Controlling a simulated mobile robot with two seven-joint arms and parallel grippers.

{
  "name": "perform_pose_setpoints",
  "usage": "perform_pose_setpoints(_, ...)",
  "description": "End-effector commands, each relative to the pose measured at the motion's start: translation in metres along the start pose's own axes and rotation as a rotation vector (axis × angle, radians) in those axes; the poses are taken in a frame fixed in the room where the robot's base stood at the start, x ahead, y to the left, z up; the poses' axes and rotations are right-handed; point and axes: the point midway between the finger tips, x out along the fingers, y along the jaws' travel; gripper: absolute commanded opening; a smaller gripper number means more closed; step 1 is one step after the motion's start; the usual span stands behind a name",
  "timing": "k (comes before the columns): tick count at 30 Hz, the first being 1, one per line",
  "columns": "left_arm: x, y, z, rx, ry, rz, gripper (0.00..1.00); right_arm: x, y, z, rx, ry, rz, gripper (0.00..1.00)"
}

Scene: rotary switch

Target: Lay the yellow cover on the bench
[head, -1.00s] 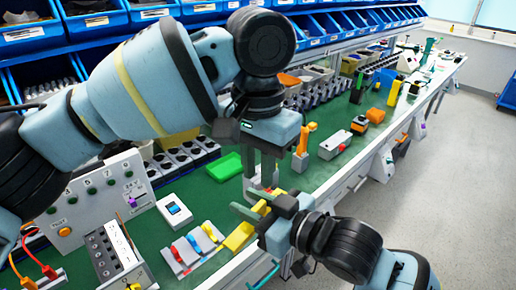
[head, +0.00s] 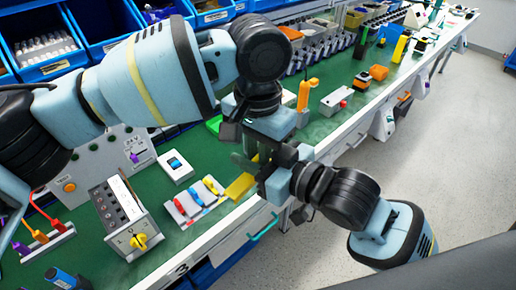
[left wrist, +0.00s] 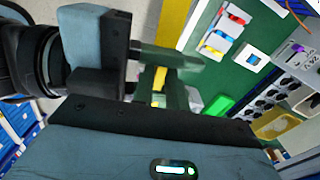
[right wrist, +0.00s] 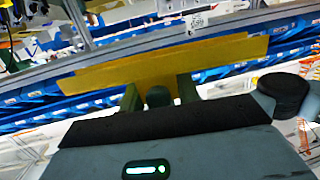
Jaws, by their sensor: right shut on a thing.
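The yellow cover (head: 240,186) is a flat strip near the bench's front edge, beside my right gripper (head: 262,172). In the right wrist view the cover (right wrist: 165,62) stretches across in front of my right gripper's green fingers, which are shut on it. It also shows in the left wrist view (left wrist: 175,22). My left gripper (head: 245,150) hangs from above, close over the right gripper, and partly hides it. In the left wrist view its fingers (left wrist: 161,92) stand apart. The green bench top (head: 165,210) lies below and to the left.
A block with red, yellow and blue levers (head: 195,200) lies left of the cover. A white box with a blue face (head: 176,167) is behind it. A grey box with a yellow rotary knob (head: 140,241) stands nearer. Blue bins (head: 35,55) line the back.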

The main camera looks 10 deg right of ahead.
Motion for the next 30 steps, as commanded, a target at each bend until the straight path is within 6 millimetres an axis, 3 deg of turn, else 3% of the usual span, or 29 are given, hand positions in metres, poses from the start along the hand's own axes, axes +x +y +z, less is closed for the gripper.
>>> perform_pose_setpoints(5, 0.000, 0.000, 0.000, 0.000, 0.000, 0.000, 0.00, 0.000, 0.000, 0.000, 0.000, 0.000, 0.000, 0.10)
perform_pose_setpoints(6, 0.000, 0.000, 0.000, 0.000, 0.000, 0.000, 0.00, 0.000, 0.000, 0.000, 0.000, 0.000, 0.000, 0.35)
perform_pose_setpoints(12, 0.000, 0.000, 0.000, 0.000, 0.000, 0.000, 0.00, 0.000, 0.000, 0.000, 0.000, 0.000, 0.000, 0.57)
perform_pose_setpoints(22, 0.000, 0.000, 0.000, 0.000, 0.000, 0.000, 0.00, -0.001, -0.002, -0.002, -0.016, 0.027, 0.001, 0.57)
perform_pose_setpoints(30, 0.000, 0.000, 0.000, 0.000, 0.000, 0.000, 0.00, -0.027, -0.009, -0.014, -0.194, 0.297, 0.067, 0.57)
